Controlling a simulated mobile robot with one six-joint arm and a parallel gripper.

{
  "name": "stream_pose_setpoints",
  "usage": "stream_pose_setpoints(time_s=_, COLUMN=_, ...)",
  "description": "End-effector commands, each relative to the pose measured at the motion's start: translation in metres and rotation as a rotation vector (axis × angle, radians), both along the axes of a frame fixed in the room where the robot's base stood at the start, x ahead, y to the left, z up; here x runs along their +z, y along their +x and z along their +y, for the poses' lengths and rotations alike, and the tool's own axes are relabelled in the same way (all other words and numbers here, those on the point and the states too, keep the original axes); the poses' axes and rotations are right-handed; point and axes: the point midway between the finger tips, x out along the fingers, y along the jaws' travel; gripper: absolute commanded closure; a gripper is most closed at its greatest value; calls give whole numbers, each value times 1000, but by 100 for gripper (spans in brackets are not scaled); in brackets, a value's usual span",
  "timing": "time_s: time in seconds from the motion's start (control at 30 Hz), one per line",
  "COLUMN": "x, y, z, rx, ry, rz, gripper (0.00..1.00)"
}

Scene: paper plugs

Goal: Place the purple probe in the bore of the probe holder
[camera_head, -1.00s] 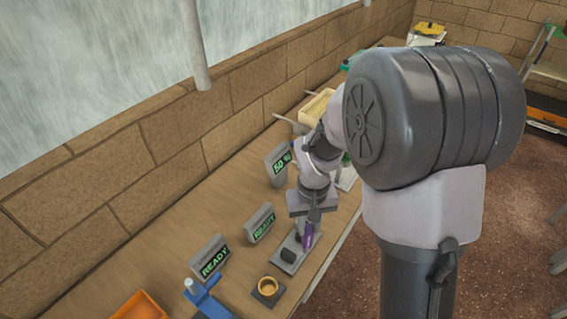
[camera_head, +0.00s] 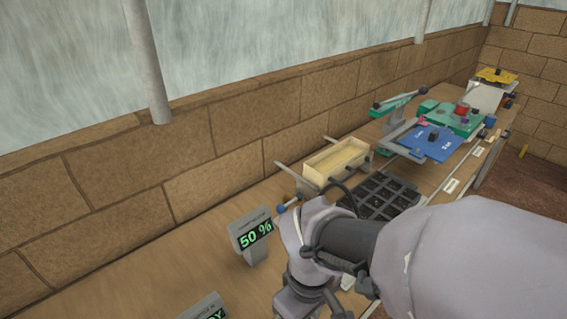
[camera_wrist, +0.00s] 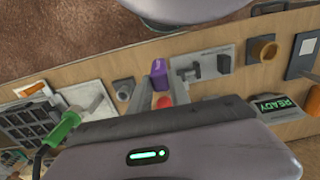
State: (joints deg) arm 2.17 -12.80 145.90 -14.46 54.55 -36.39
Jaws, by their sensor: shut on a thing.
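The purple probe (camera_wrist: 162,101) shows in the wrist view between the grey fingers of my gripper (camera_wrist: 167,82), which is shut on it. The probe's lower part is hidden by the fingers and gripper body. I cannot tell for certain which fixture is the probe holder. A grey plate with dark upright blocks (camera_wrist: 206,66) lies just right of my gripper, apart from the probe in the picture. A small dark grey block (camera_wrist: 124,86) stands to the left. In the head view my arm fills the lower right, and the probe and fingers are not seen.
In the wrist view, an orange ring on a grey base (camera_wrist: 263,48) and a READY display (camera_wrist: 275,106) are at right; a green-handled tool (camera_wrist: 62,128) is at left. The head view shows a 50 % display (camera_head: 251,235), a wooden box (camera_head: 337,160) and a black tray (camera_head: 381,196).

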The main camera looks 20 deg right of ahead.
Motion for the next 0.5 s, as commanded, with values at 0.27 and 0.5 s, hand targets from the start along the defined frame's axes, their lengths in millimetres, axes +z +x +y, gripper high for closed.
stream_pose_setpoints(time_s=0.27, x=7, y=38, z=-34, rx=0, ry=2, rz=12, gripper=100)
stream_pose_setpoints(time_s=0.5, x=-16, y=99, z=-80, rx=1, ry=0, rz=2, gripper=100)
